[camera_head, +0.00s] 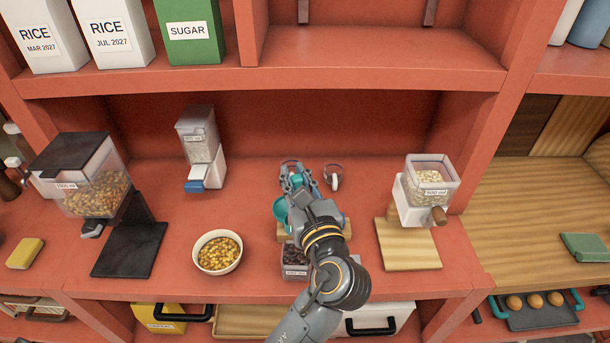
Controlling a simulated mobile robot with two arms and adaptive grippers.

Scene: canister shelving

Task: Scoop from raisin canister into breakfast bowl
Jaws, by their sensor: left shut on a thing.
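My left gripper (293,180) reaches in from the bottom middle and is shut on a teal scoop (281,210). The scoop's cup shows at the left of my wrist; part of it is hidden by the gripper. A clear canister with dark contents (294,258), which look like raisins, stands in front of the scoop, partly covered by my arm. Its label is too small to read. A white bowl (218,268) filled with yellow-brown cereal stands to the left of that canister. The scoop is apart from the bowl. My right gripper is not in view.
A cereal dispenser (84,165) on a black stand is at the left. A smaller dispenser (198,140) stands behind the bowl. A dispenser with pale contents (430,185) stands at the right by a wooden board (408,255). A yellow sponge (26,253) lies far left.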

